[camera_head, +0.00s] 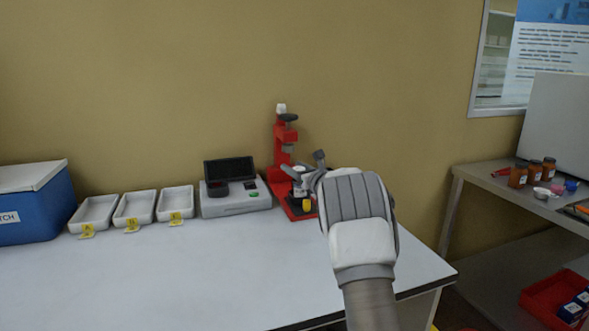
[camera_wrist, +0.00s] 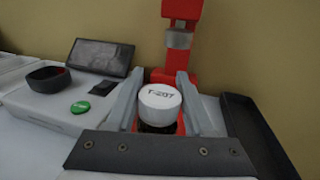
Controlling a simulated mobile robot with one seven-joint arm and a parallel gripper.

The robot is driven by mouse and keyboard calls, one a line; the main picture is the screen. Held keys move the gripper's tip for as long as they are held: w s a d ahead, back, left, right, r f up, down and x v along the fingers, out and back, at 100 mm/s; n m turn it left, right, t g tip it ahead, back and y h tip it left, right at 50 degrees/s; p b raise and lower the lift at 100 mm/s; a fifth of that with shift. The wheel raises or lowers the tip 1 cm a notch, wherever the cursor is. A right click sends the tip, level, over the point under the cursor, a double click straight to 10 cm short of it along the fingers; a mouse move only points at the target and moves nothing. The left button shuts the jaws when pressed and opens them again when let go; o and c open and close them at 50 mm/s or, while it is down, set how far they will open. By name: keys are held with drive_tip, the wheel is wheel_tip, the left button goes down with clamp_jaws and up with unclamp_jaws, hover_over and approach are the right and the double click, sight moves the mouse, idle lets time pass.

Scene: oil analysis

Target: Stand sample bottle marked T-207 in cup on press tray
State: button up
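In the wrist view, the sample bottle (camera_wrist: 160,96) shows its round white cap with "T-207" on top. My gripper (camera_wrist: 161,82) has one finger close on each side of it and looks shut on it. The bottle's body is mostly hidden under the cap, with a dark part just below. The red press (camera_head: 285,150) stands at the back of the table in the head view, and its column (camera_wrist: 180,45) rises just behind the bottle in the wrist view. The press tray and its cup are mostly hidden by my gripper and the bottle; I cannot tell whether the bottle touches the cup.
A grey instrument (camera_head: 235,197) with a dark screen stands left of the press. Several white trays (camera_head: 134,207) with yellow letter tags and a blue box (camera_head: 35,208) are farther left. A black tray (camera_wrist: 255,130) lies right of my gripper. The table's front is clear.

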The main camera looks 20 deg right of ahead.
drive_tip(key=o, duration=0.3)
drive_tip(key=shift+r, duration=0.1)
